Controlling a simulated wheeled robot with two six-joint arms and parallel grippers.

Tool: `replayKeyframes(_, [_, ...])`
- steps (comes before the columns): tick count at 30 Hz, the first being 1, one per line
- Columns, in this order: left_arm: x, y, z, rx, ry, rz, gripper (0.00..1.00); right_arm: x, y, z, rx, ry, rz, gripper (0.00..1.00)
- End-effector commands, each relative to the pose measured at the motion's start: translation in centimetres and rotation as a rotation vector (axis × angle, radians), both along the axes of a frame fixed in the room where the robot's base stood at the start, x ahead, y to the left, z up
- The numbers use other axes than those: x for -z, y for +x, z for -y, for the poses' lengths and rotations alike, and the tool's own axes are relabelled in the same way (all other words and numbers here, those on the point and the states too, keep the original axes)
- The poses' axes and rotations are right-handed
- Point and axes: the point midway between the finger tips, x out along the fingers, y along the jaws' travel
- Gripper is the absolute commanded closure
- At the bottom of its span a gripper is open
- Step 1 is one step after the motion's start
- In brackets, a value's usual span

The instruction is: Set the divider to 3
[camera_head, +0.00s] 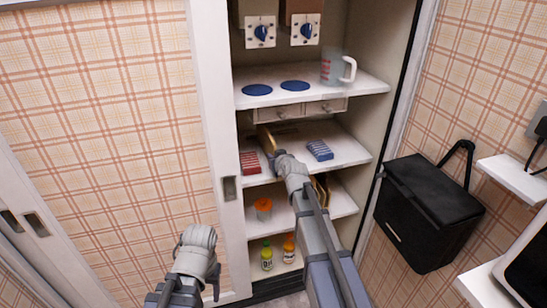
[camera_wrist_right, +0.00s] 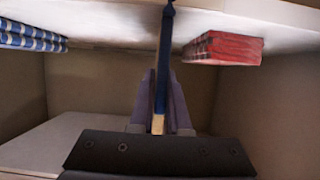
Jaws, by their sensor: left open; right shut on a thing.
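The divider (camera_head: 268,138) is a thin upright panel with a tan edge on the middle shelf (camera_head: 345,150), between a red stack (camera_head: 250,163) and a blue stack (camera_head: 320,150), nearer the red one. My right gripper (camera_head: 278,155) is shut on its front edge. In the right wrist view, which looks upside down, the divider (camera_wrist_right: 158,122) runs between the two fingers, with the red stack (camera_wrist_right: 224,48) to the right and the blue stack (camera_wrist_right: 32,36) to the left. No position numbers are legible. My left gripper (camera_head: 198,250) is open and empty, in front of the cabinet door.
A measuring jug (camera_head: 332,68) stands on the upper shelf beside blue discs (camera_head: 257,90), above small drawers (camera_head: 285,113). Lower shelves hold an orange-lidded container (camera_head: 263,208) and bottles (camera_head: 267,256). A black box (camera_head: 425,215) hangs at right. The sliding door (camera_head: 200,120) borders the opening at left.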

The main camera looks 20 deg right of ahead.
Motion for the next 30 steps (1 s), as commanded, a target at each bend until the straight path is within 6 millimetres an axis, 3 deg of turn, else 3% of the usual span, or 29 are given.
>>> replayKeyframes(22, [0.0,0.0,0.0,0.000,0.000,0.000,0.43,0.0,0.0,0.1,0.000,0.000,0.000,1.00])
replayKeyframes(26, [0.0,0.0,0.0,0.000,0.000,0.000,0.43,0.0,0.2,2.1,0.005,0.002,-0.001,1.00])
replayKeyframes(30, [0.0,0.0,0.0,0.000,0.000,0.000,0.43,0.0,0.4,6.2,0.007,0.002,-0.001,1.00])
